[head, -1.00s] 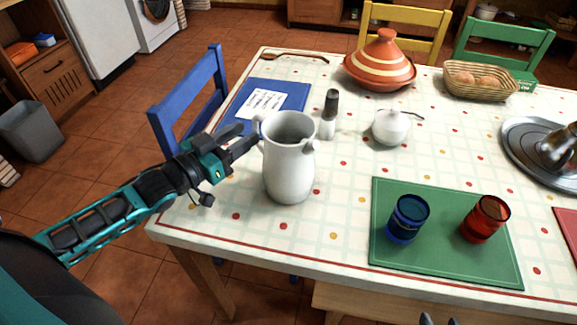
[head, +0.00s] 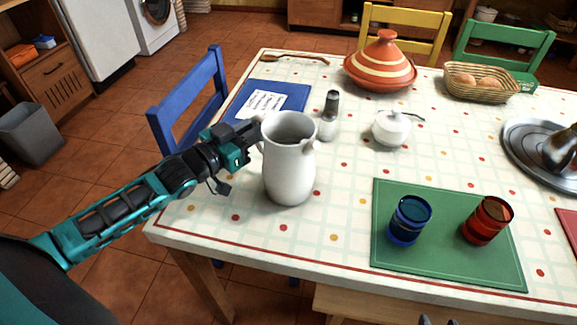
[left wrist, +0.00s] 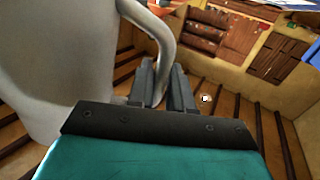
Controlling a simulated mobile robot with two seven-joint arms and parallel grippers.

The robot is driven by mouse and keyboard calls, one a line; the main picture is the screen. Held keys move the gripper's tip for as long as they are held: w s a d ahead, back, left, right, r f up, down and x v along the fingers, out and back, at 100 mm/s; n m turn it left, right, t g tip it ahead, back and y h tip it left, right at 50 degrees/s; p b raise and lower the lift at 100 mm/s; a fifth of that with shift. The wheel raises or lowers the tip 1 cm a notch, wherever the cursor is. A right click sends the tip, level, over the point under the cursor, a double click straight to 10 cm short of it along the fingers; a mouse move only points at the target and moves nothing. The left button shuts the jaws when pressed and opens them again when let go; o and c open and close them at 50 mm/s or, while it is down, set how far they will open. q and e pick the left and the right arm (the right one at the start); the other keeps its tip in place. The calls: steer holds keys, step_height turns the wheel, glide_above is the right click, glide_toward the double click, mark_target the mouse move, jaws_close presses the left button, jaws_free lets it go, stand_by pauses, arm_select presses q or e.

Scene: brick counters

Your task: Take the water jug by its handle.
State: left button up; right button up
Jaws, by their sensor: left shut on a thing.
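The white water jug (head: 288,168) stands upright on the table, left of the green placemat. It fills the left side of the left wrist view (left wrist: 62,60). Its handle (left wrist: 163,42) curves down between the fingers of my left gripper (left wrist: 164,88) in that view. My left gripper (head: 254,128) reaches the jug's upper left side in the head view and is shut on the handle. The handle is mostly hidden by the gripper in the head view.
A pepper mill (head: 329,115) and a white sugar bowl (head: 391,127) stand right of the jug. A blue cup (head: 408,222) and a red cup (head: 486,222) are on the green placemat (head: 450,262). A blue chair (head: 190,105) is behind my left arm. A tagine (head: 381,68) stands further back.

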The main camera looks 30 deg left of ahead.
arm_select(q)
jaws_close()
stand_by(0.8)
steer(key=shift+r, duration=0.3)
